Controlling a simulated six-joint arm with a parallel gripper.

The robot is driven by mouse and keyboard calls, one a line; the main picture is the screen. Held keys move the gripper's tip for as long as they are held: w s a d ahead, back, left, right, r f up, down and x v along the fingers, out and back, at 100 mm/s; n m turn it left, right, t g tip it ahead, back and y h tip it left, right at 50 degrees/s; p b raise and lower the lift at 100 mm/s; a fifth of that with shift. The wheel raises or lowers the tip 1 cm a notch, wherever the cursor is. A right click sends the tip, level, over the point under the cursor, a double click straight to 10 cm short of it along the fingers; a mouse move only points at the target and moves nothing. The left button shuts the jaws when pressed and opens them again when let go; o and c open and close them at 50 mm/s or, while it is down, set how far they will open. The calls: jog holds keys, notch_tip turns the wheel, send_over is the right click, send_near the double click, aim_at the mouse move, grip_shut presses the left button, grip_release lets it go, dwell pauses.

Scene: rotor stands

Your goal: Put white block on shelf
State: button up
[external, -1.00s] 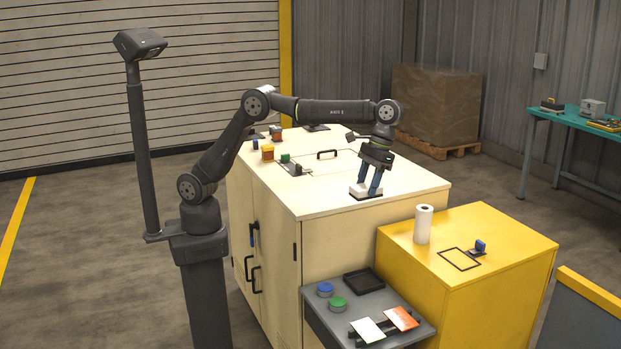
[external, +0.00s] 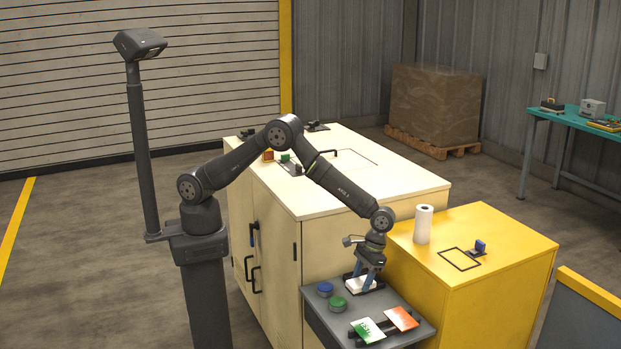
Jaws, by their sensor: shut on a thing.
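The white block (external: 359,286) is between the fingers of my gripper (external: 366,278), low over the black square tray (external: 378,289) on the grey low shelf (external: 400,300). The gripper points down and is shut on the block. The block overlaps the tray in this view; I cannot tell whether it rests on the tray or hangs just above it. The fingers and block hide much of the tray.
A blue button (external: 325,289) and a green button (external: 337,303) stand left of the tray. A green-white card (external: 367,330) and an orange-white card (external: 402,318) lie in front. The yellow cabinet (external: 470,280) with a paper roll (external: 423,224) rises at right.

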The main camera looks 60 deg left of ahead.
jog(key=w+a+f, duration=0.1)
jog(key=w+f, duration=0.1)
jog(key=w, duration=0.1)
jog(key=w+a+f, duration=0.1)
jog(key=w+f, duration=0.2)
jog(key=w, duration=0.1)
jog(key=w+a+f, duration=0.1)
jog(key=w+f, duration=0.1)
jog(key=w, duration=0.2)
jog(key=shift+a+f, duration=0.3)
jog(key=shift+f, duration=2)
jog(key=shift+f, duration=0.1)
jog(key=o, duration=1)
jog(key=v, duration=1.2)
